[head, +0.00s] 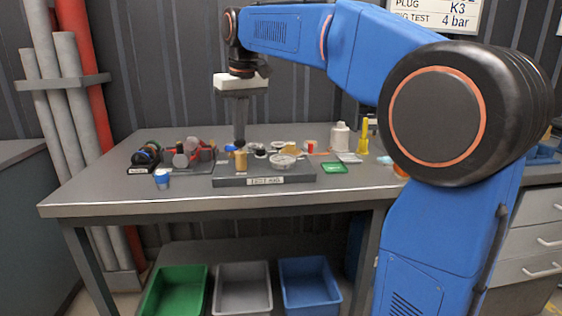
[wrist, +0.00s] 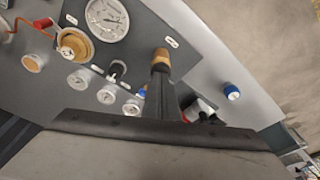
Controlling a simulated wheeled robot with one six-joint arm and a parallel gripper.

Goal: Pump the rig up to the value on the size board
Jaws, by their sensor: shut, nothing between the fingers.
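The size board (head: 435,14) hangs on the wall at the top right of the head view; its readable part says PLUG K3 and a test value of 4 bar. The grey test rig (head: 225,182) lies on the bench. Its round white gauge (head: 283,161) also shows in the wrist view (wrist: 106,18); its reading is too small to tell. A brass cylinder (head: 241,161) stands at the rig's left part, and its brass end shows in the wrist view (wrist: 161,55). My gripper (head: 239,143) is shut and empty, pointing down just above the brass cylinder. I cannot tell whether they touch.
Black and red parts (head: 190,152) lie left, a white bottle (head: 340,138) and green tray (head: 334,168) right. Bins stand below.

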